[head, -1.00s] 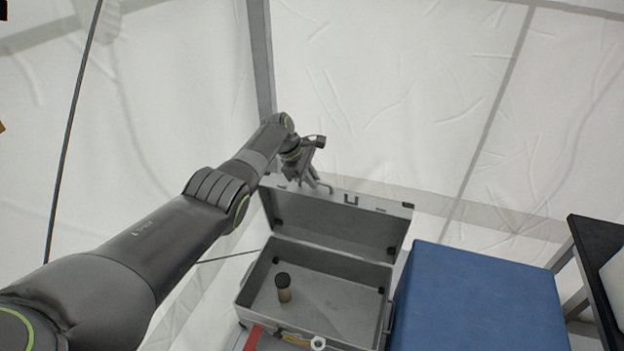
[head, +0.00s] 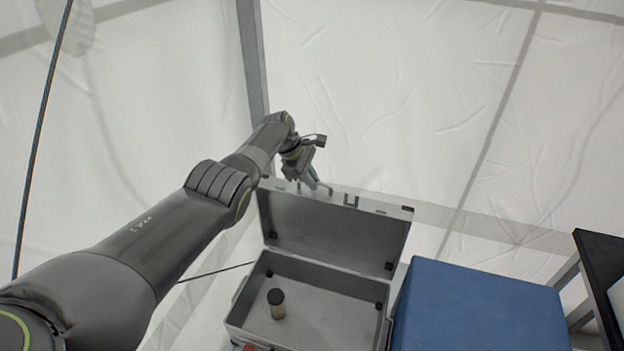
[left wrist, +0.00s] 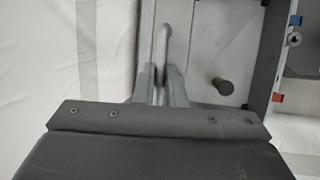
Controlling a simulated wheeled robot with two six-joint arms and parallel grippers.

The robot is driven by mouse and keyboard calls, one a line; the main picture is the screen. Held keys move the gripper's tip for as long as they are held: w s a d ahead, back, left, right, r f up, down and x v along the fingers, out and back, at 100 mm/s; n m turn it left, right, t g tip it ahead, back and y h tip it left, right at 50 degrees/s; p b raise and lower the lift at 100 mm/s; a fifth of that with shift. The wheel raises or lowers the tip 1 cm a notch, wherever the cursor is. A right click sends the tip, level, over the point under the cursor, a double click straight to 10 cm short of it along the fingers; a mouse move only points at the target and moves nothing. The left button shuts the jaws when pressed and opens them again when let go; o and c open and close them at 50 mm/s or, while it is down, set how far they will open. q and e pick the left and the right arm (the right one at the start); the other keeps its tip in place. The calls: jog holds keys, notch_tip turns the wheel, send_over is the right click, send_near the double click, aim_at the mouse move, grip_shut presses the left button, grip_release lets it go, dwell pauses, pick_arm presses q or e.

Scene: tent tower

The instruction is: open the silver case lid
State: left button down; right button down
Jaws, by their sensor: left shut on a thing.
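The silver case (head: 318,300) stands with its lid (head: 330,232) raised, standing up along the back side, so the inside is in plain view. My left gripper (head: 322,187) is at the lid's upper edge, left of its middle, and is shut on the lid. In the left wrist view, the fingers (left wrist: 162,75) lie close together along the lid's edge (left wrist: 147,30). The exact contact is partly hidden behind the fingers. A small dark-capped cylinder (head: 277,304) stands inside the case. It also shows in the left wrist view (left wrist: 223,87). My right gripper is not in view.
A blue box (head: 480,310) stands close to the right of the case. A dark-topped table (head: 602,265) is at the far right. White tent fabric (head: 380,90) and a grey pole (head: 252,60) are behind the case.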

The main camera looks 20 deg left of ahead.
pick_arm(q)
jog(key=shift+w, duration=0.1)
dwell(0.3)
jog(key=c, duration=1.5)
grip_release()
jog(key=shift+r, duration=0.15)
jog(key=shift+a+r+p, duration=0.15)
jog(key=shift+r+p, duration=0.1)
jog(key=shift+p, duration=0.05)
jog(key=v, duration=1.6)
jog(key=shift+a+r, duration=0.15)
jog(key=shift+r, duration=0.1)
jog(key=shift+c, duration=0.3)
